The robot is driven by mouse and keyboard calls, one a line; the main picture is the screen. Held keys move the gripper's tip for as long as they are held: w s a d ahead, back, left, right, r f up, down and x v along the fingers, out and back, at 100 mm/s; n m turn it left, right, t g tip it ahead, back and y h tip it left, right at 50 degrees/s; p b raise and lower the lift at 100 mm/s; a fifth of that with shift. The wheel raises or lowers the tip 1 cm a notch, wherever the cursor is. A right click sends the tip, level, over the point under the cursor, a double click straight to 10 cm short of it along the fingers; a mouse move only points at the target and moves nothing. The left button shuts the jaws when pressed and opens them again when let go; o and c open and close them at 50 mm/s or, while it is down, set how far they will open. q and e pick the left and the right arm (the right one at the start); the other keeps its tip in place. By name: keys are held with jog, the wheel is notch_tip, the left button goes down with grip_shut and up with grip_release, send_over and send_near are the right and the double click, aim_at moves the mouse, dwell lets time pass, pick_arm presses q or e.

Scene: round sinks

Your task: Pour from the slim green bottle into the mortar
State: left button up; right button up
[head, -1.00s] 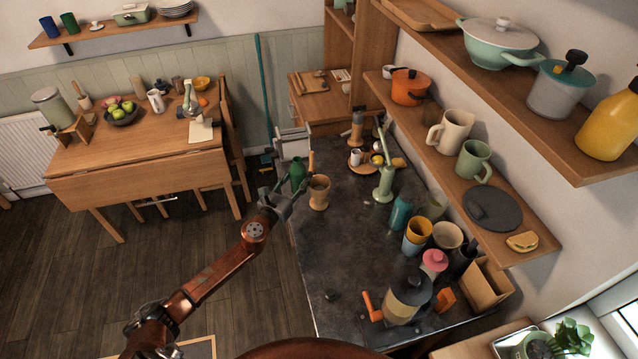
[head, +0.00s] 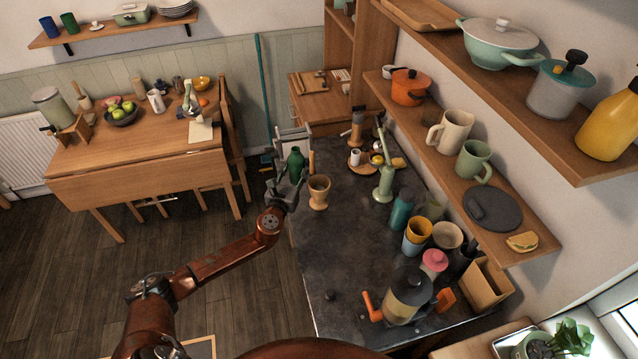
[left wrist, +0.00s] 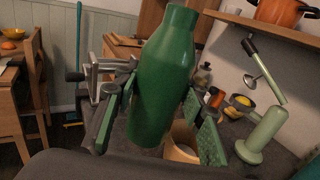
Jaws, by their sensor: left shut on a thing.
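The slim green bottle (head: 295,163) is in my left gripper (head: 289,186), beside the left edge of the dark worktop. In the left wrist view the bottle (left wrist: 165,80) stands between the two fingers, neck up and leaning slightly right. The wooden mortar (head: 319,193) stands on the worktop just right of the bottle, with a pestle (head: 311,162) by its far-left rim. In the left wrist view the mortar (left wrist: 183,142) is partly hidden behind the bottle and a finger. I cannot see the bottle's contents. My right gripper is not in view.
A pale green press-like stand (head: 384,180) stands right of the mortar. Cups, a teal bottle (head: 401,211) and a grinder (head: 405,296) crowd the right side. A shelf (head: 470,170) overhangs there. The worktop's front-left area (head: 335,255) is mostly clear.

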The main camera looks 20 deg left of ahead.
aim_at(297, 177)
pick_arm(q)
jog(key=shift+w+d+f+m+g, duration=0.1)
jog(key=shift+d+f+m+g, duration=0.15)
jog(key=shift+f+m, duration=0.55)
jog(key=shift+w+d+f+m+g, duration=0.15)
jog(key=shift+f+m+g, duration=0.15)
jog(key=shift+m, duration=0.8)
jog(key=shift+d+m+y, duration=0.2)
jog(key=shift+m+y, duration=0.1)
jog(key=shift+m, duration=0.3)
jog(key=shift+w+d+f+m+g, duration=0.1)
jog(key=shift+d+f+m+g, duration=0.3)
jog(key=shift+m, duration=0.4)
jog(key=shift+a+r+m+g, duration=0.25)
jog(key=shift+r+m, duration=0.15)
jog(key=shift+m, duration=0.3)
jog(key=shift+y, duration=0.3)
jog(key=shift+s+a+f+m+g+y, duration=0.15)
jog(key=shift+a+f+m+g+y, duration=0.1)
jog(key=shift+m, duration=0.65)
jog(key=shift+s+a+f+m+g+y, duration=0.15)
jog(key=shift+a+f+m+y, duration=0.1)
jog(key=shift+m, duration=0.65)
dwell(1.9)
